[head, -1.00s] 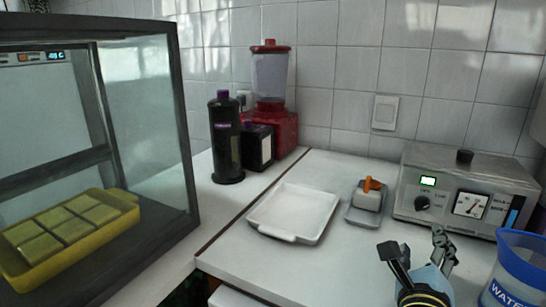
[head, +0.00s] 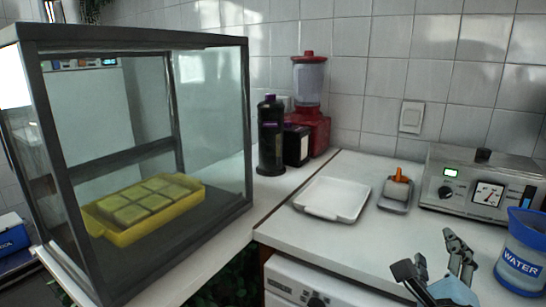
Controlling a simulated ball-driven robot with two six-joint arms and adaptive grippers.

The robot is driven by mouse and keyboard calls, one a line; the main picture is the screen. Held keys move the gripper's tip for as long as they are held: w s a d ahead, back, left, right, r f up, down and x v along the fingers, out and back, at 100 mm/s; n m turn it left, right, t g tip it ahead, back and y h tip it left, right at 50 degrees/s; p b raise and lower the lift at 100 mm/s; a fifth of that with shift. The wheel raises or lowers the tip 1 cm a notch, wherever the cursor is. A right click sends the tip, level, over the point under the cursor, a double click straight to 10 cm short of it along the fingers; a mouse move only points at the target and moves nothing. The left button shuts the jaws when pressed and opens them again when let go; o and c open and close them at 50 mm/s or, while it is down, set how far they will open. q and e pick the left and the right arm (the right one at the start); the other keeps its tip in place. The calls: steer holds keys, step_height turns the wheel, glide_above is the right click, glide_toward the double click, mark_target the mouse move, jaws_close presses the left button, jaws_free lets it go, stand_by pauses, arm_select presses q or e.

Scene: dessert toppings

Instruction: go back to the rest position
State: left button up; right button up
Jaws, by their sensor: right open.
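My right gripper (head: 432,262) shows at the bottom right of the head view. Its two dark fingers are spread apart, and nothing shows between them. It is in front of the counter, below the small dish and to the left of the blue water jug. Part of my right wrist, with a light blue patch, shows below the fingers. My left gripper is not in view.
On the counter are a white tray (head: 321,216), a small dish (head: 391,207), a dark bottle (head: 270,140), a red blender (head: 318,130), a metal appliance (head: 455,171) and a water jug (head: 522,250).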

steer(key=s+a+r+n+y, duration=0.2)
steer(key=a+n+y, duration=0.55)
steer(key=n, duration=0.45)
steer(key=s+a+f+n+g+y, duration=0.3)
steer(key=s+f+n+g+y, duration=0.15)
steer(key=s+n, duration=0.4)
steer(key=s+d+f+n+g+h, duration=0.1)
steer(key=s+d+n+g+h, duration=0.2)
steer(key=s+d+n+g, duration=0.35)
steer(key=s+d+f+n+g+h, duration=0.2)
steer(key=s+d+n+g+h, duration=0.15)
steer(key=s, duration=0.55)
step_height(320, 180, down, 27)
steer(key=s+d+b, duration=0.1)
steer(key=s+d, duration=0.1)
steer(key=s, duration=0.1)
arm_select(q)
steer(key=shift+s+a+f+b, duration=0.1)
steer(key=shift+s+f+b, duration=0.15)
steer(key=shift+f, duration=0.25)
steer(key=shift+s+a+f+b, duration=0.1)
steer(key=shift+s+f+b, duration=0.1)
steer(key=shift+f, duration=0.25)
arm_select(e)
steer(key=s+d+f+g, duration=0.1)
steer(key=s+f, duration=1.5)
steer(key=s, duration=0.1)
steer(key=shift+s+y, duration=0.15)
steer(key=shift+y, duration=0.3)
